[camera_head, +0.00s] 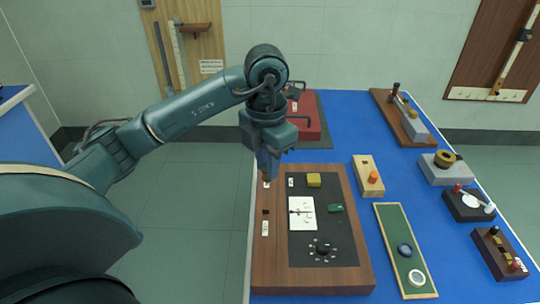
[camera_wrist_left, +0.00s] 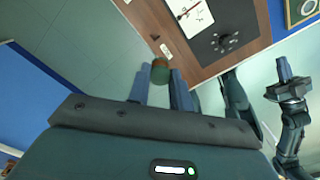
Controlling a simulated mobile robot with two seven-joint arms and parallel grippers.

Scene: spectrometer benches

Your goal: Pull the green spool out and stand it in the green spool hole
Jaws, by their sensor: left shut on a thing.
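My left gripper (camera_head: 267,175) points down over the upper left edge of the wooden board (camera_head: 279,280). In the left wrist view its two fingers (camera_wrist_left: 162,82) are shut on the green spool (camera_wrist_left: 160,75), a short green cylinder with a reddish-brown end. The spool is mostly hidden by the gripper in the head view. In the left wrist view it appears in front of the board's edge; its height above the board is hard to judge. A small dark hole (camera_head: 266,211) with a white label shows in the board's left strip. My right gripper (camera_wrist_left: 287,82) shows at the right of the left wrist view, its opening unclear.
The board's black panel carries a yellow block (camera_head: 314,180), a white dial card (camera_head: 301,214), a green piece (camera_head: 335,208) and a black knob (camera_head: 322,249). A green tray (camera_head: 399,234) and a wooden block (camera_head: 366,164) stand right of it. A red box (camera_head: 306,112) stands behind.

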